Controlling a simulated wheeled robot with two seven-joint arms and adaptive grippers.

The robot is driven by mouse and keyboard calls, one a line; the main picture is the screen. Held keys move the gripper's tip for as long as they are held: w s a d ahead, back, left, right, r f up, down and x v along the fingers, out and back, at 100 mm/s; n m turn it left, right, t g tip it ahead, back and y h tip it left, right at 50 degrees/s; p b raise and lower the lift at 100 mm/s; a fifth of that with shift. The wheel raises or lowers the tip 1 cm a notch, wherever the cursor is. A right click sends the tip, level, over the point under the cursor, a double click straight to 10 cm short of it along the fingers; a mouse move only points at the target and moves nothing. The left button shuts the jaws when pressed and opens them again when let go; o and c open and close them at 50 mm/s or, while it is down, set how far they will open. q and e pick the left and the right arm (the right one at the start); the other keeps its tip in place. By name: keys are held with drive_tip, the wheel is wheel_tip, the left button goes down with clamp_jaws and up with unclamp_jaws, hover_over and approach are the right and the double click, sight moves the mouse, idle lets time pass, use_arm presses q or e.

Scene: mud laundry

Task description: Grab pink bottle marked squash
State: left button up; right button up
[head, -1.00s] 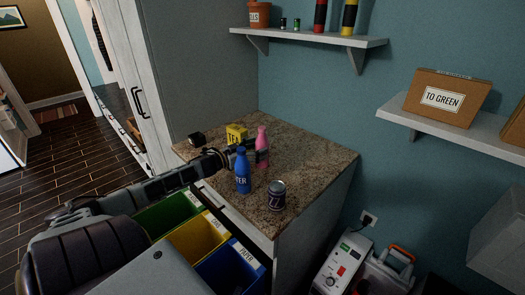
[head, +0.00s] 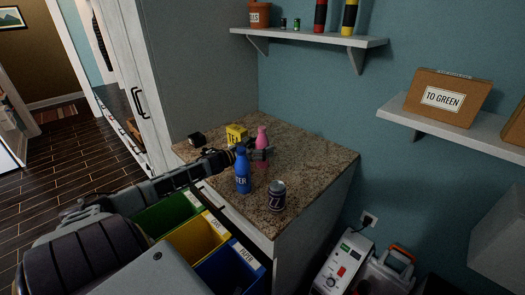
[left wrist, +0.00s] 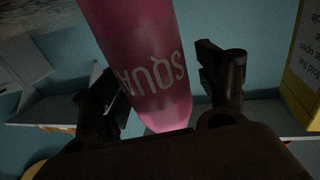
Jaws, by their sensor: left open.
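The pink bottle (head: 262,138) stands upright on the granite counter (head: 319,160), behind and right of the blue bottle. In the left wrist view the pink bottle (left wrist: 138,60) shows large, with letters reading "SQUA", between the two fingers. My left gripper (head: 262,153) is open, with its fingers around the bottle's sides. In the left wrist view the left gripper (left wrist: 165,95) has a gap visible at the right finger; whether the left finger touches the bottle I cannot tell. My right gripper is not in view.
A blue bottle (head: 243,172) stands close in front of my left gripper. A dark can (head: 277,196) is near the counter's front edge. A yellow box (head: 236,134) and a small black box (head: 197,139) sit behind. Green, yellow and blue bins are below.

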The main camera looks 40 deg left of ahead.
sight(263, 127)
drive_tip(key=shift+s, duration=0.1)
use_arm(q)
drive_tip(key=shift+c, duration=0.6)
drive_tip(key=c, duration=0.8)
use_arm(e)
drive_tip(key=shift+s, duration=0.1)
use_arm(q)
drive_tip(key=shift+r, duration=0.1)
drive_tip(key=shift+r, duration=0.75)
wheel_tip(263, 127, up, 7)
drive_tip(key=shift+r+p, duration=0.2)
drive_tip(key=shift+p, duration=0.4)
drive_tip(key=shift+r, duration=0.5)
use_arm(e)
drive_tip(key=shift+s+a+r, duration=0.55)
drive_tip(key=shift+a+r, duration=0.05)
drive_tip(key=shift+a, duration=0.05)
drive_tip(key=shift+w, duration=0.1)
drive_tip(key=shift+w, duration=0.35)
